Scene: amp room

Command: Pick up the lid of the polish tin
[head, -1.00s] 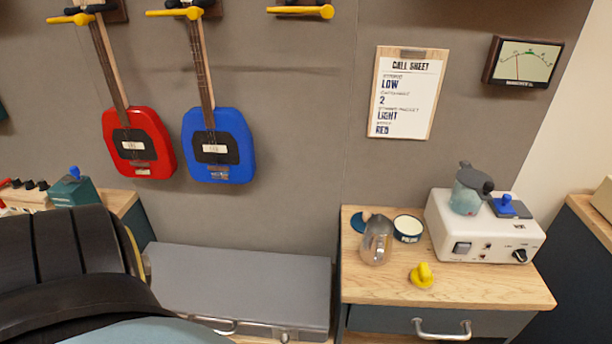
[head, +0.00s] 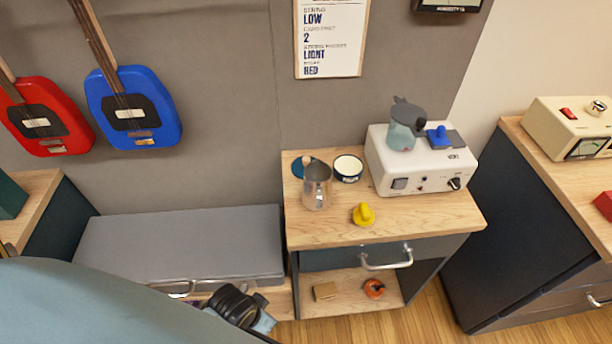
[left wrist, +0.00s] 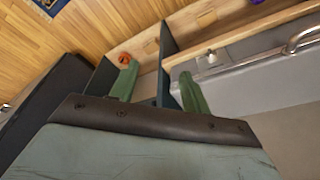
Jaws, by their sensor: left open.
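The polish tin (head: 348,169) is a small open tin with a dark blue side and pale inside, on the wooden top of the cabinet. A flat blue disc, which looks like its lid (head: 298,168), lies left of it, partly hidden behind a clear jug with a grey top (head: 317,185). My left gripper (left wrist: 157,71) shows in the left wrist view with green fingers apart and nothing between them. It points toward the cabinet's lower shelf, away from the lid. My right gripper is in neither view.
A yellow knobbed object (head: 363,214) sits at the front of the cabinet top (head: 420,226). A grey case (head: 185,243) lies left of the cabinet.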

